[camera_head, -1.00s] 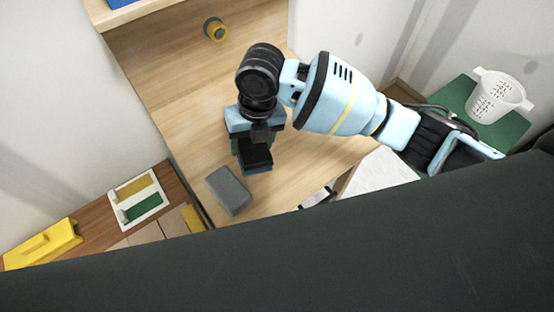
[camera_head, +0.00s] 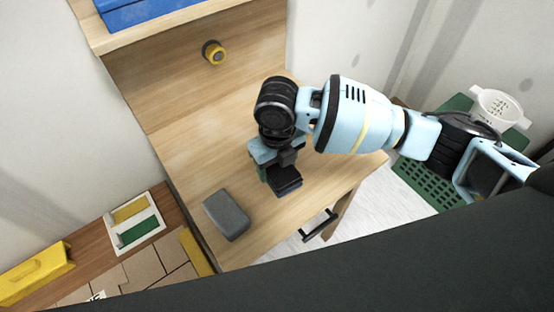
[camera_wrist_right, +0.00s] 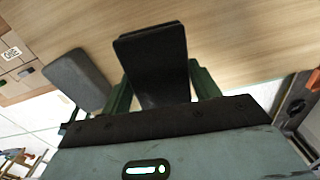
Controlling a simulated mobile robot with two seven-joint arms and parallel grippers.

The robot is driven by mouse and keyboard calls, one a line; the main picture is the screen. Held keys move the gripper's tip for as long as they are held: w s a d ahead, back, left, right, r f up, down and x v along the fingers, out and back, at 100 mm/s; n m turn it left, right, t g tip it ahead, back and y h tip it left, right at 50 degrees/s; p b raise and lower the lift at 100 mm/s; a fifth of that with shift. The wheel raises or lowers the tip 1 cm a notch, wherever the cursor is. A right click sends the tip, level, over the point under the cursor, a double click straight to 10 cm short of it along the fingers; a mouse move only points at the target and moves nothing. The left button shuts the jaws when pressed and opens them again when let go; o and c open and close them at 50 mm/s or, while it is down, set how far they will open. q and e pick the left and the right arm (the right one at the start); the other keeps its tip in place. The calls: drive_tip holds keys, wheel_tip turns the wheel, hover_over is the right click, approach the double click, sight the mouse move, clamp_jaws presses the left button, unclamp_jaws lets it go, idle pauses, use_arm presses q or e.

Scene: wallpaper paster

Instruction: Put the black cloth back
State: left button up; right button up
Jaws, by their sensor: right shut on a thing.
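The black cloth (camera_wrist_right: 155,65) looks like a folded dark pad in the right wrist view, between my right gripper's green fingers. In the head view its dark end (camera_head: 286,185) shows below the right gripper (camera_head: 274,168), over the wooden desk (camera_head: 190,130). My right gripper is shut on it. I cannot tell whether the cloth touches the desk. My left gripper is not in view.
A grey block (camera_head: 226,215) lies on the desk, left of the right gripper; it also shows in the right wrist view (camera_wrist_right: 77,80). A yellow-and-grey round fixture (camera_head: 214,52) is on the back panel. A white basket (camera_head: 497,106) stands at right. A handle (camera_head: 319,225) is at the desk's front.

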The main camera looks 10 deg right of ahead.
sight(277, 178)
drive_tip(key=shift+f, duration=2.6)
drive_tip(key=o, duration=1)
drive_tip(key=shift+f, duration=0.1)
drive_tip(key=shift+f, duration=0.15)
drive_tip(key=shift+s+a+r, duration=0.1)
drive_tip(key=shift+a+r, duration=0.05)
drive_tip(key=shift+r, duration=3.8)
